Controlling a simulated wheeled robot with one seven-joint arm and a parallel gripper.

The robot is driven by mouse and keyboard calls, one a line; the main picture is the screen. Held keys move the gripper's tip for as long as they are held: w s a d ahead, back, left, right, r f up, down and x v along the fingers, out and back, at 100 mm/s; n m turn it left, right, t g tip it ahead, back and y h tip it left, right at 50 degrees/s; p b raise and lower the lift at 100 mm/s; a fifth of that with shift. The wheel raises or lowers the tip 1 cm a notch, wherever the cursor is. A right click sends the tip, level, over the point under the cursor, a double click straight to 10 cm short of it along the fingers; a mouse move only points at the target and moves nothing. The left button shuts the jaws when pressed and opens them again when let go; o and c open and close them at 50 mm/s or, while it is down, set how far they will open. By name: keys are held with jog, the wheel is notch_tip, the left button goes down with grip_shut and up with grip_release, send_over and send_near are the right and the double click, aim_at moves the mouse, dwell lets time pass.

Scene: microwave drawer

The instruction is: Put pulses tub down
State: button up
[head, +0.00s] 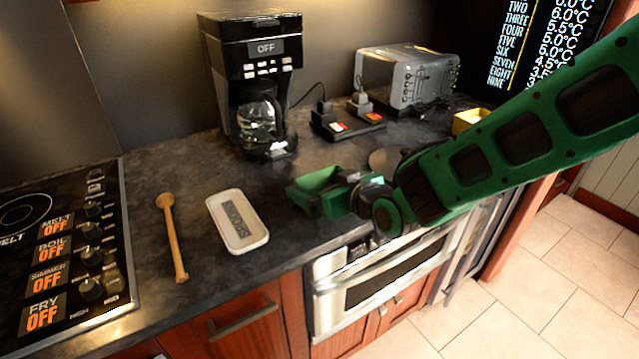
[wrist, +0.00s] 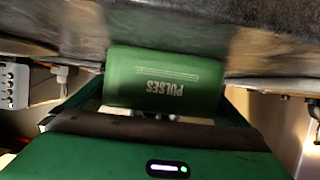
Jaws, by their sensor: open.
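The pulses tub (head: 318,190) is green and stands at the counter's front area, right of the white spoon rest. In the wrist view the tub (wrist: 165,78) shows its white PULSES label upside down and appears against the dark counter surface. My gripper (head: 338,193) is open, with its fingers on either side of the tub. Whether a finger still touches the tub cannot be told. The tub's base and its contact with the counter are partly hidden in the head view.
The dark counter (head: 185,150) holds a wooden spoon (head: 172,235), a white spoon rest (head: 238,220), a black coffee maker (head: 255,85), a charging dock (head: 346,124) and a silver toaster (head: 405,80). A stove (head: 60,230) is at left. A drawer appliance (head: 380,275) sits below the counter edge.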

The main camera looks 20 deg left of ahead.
jog(key=v, duration=1)
jog(key=shift+s+d+r, duration=0.15)
jog(key=shift+d, duration=0.05)
jog(key=w+d+f+m+h, duration=0.1)
jog(key=d+m+h, duration=0.15)
jog(key=d, duration=0.75)
jog(key=w+d+f+m+g+h, duration=0.1)
jog(key=w+d+m+h, duration=0.15)
jog(key=d, duration=0.85)
jog(key=d+f+m+h, duration=0.15)
jog(key=d+h, duration=0.25)
jog(key=d, duration=0.6)
jog(key=s+d+m+g+h, duration=0.1)
jog(key=s+d+m+g, duration=0.15)
jog(key=s+d, duration=0.4)
jog(key=s+d+m+g+h, duration=0.1)
jog(key=s+d+m+g, duration=0.2)
jog(key=d, duration=0.7)
jog(key=s+d+m+g, duration=0.1)
jog(key=s+d+m, duration=0.1)
jog(key=s, duration=0.5)
jog(key=s+d+r+m+g, duration=0.1)
jog(key=s+d+m, duration=0.1)
jog(key=s, duration=0.6)
jog(key=shift+s+y, duration=0.25)
jog(key=shift+y, duration=0.15)
jog(key=shift+d, duration=0.1)
